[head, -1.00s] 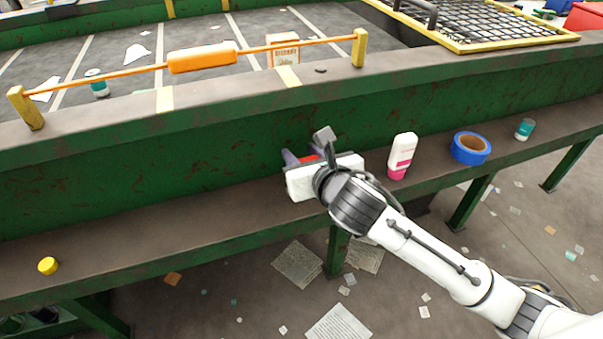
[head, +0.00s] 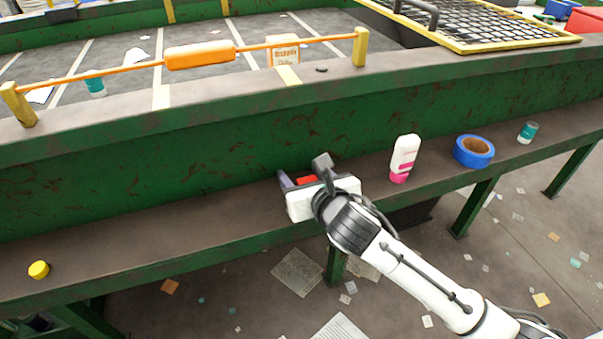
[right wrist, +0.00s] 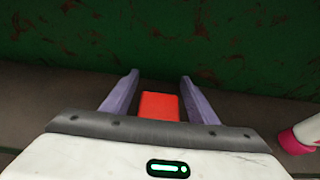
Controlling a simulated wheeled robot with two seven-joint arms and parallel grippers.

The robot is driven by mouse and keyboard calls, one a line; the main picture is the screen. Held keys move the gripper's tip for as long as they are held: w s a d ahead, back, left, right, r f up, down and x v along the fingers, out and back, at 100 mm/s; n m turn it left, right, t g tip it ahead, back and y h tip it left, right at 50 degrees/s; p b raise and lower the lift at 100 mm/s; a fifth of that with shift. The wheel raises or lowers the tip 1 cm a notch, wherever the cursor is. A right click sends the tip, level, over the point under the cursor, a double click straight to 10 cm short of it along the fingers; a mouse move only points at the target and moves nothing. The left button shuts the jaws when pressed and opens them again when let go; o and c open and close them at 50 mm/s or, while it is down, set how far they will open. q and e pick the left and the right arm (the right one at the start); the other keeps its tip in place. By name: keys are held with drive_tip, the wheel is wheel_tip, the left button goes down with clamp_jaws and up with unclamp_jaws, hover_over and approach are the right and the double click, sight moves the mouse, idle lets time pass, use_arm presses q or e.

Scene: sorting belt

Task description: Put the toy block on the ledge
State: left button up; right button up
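The toy block, a red block (right wrist: 159,106), lies between the two purple fingers of my right gripper (right wrist: 159,76), with a gap on each side. The right gripper is open around it. In the head view the red block (head: 306,180) shows just above my white gripper body, at the ledge (head: 225,213) along the green wall. The block appears to rest on the ledge, but its underside is hidden. My left gripper is not in view.
A white and pink bottle (head: 404,158) stands on the ledge right of my gripper. Farther right are a blue tape roll (head: 487,153) and a small teal-labelled jar (head: 527,133). A yellow cap (head: 39,270) is far left. The green wall (head: 200,165) rises behind the ledge.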

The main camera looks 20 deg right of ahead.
drive_tip(key=shift+s+r, duration=0.2)
drive_tip(key=shift+s, duration=0.05)
drive_tip(key=p+v, duration=0.2)
drive_tip(key=v, duration=0.9)
drive_tip(key=shift+s+p, duration=0.2)
drive_tip(key=shift+p, duration=0.2)
